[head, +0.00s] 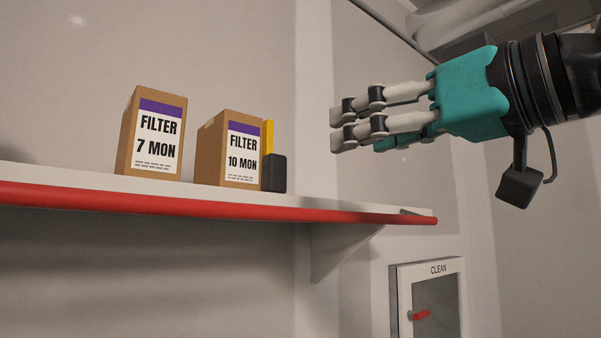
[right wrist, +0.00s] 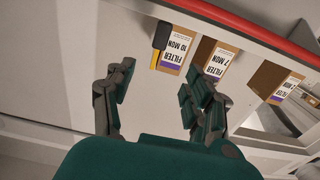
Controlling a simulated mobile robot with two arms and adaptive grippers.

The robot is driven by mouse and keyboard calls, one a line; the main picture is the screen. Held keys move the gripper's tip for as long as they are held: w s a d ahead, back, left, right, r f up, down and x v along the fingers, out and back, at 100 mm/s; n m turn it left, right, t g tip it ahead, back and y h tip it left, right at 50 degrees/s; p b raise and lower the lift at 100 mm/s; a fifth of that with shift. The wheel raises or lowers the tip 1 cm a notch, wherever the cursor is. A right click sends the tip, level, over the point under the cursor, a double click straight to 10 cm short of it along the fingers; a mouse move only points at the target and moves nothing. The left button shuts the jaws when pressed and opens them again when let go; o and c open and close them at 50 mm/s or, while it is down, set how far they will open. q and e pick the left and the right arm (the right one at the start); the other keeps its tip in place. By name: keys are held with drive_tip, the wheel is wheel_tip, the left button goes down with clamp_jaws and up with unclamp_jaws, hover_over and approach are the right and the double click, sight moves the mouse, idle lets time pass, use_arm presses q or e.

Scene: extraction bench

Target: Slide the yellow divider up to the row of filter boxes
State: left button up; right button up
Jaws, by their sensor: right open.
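The yellow divider (head: 268,134) stands upright on the shelf at the right end of the filter boxes, with a black block (head: 274,173) at its front. It shows right beside the "10 MON" filter box (head: 228,150); I cannot tell whether they touch. The "7 MON" filter box (head: 152,134) stands to the left, with a gap between the boxes. The divider also shows in the right wrist view (right wrist: 154,60), beyond my fingers. My right gripper (head: 338,128) is open and empty, to the right of the divider and apart from it. My left gripper is out of view.
The white shelf has a red front rail (head: 200,203) and is clear to the right of the divider. A wall cabinet marked CLEAN (head: 438,269) hangs below. The right wrist view shows a third filter box (right wrist: 268,78) beyond "7 MON".

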sight(280, 163)
drive_tip(key=p+x, duration=0.3)
drive_tip(key=x, duration=1.2)
drive_tip(key=shift+p, duration=0.3)
drive_tip(key=shift+w+a, duration=0.25)
drive_tip(key=shift+w, duration=0.15)
clamp_jaws()
